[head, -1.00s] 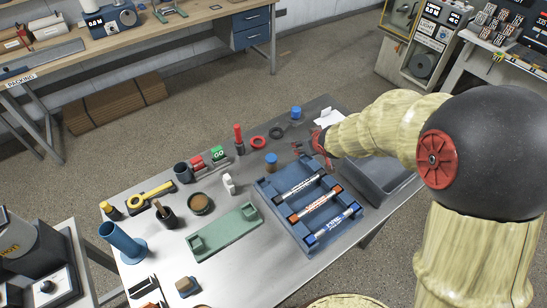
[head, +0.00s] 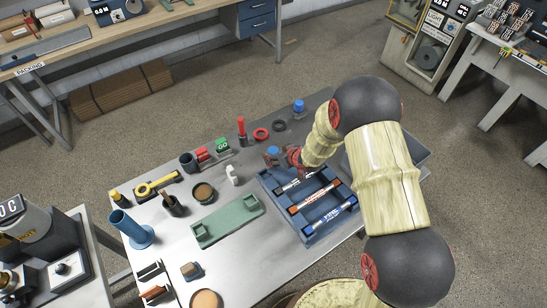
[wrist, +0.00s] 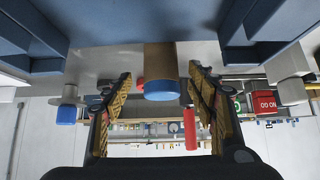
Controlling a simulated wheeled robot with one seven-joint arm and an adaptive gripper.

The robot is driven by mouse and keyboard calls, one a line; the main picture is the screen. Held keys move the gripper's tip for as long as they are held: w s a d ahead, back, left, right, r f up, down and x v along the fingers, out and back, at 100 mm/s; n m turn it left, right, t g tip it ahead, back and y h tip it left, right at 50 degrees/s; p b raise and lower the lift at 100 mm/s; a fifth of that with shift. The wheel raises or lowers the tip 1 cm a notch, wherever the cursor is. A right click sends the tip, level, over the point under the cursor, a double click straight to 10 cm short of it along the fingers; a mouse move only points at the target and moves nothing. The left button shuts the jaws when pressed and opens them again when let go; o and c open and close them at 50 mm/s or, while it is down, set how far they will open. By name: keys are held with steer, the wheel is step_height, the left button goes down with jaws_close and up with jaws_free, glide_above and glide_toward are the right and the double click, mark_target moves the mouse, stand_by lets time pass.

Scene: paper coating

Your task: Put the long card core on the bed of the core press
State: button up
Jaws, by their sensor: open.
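A brown tube with a blue top (head: 273,152) stands upright on the grey table, just behind the blue rack; I cannot tell for sure that it is the long card core. My gripper (head: 287,157) is just right of it, low over the rack's back edge. In the wrist view the open gripper (wrist: 159,110) has its fingers on either side of the brown tube (wrist: 160,62), and neither visibly touches it. A low green cradle with raised ends (head: 228,222) lies left of the rack. I cannot tell whether it is the press bed.
A grey bin (head: 412,152) is partly behind my arm. A white bottle (head: 232,175), a red upright tool (head: 241,131), a red ring (head: 261,134) and a blue-topped piece (head: 299,106) stand around. A blue cylinder (head: 127,228) stands left.

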steer(key=shift+x, duration=1.5)
steer(key=shift+f, duration=0.1)
steer(key=shift+c, duration=1.2)
steer(key=c, duration=1.1)
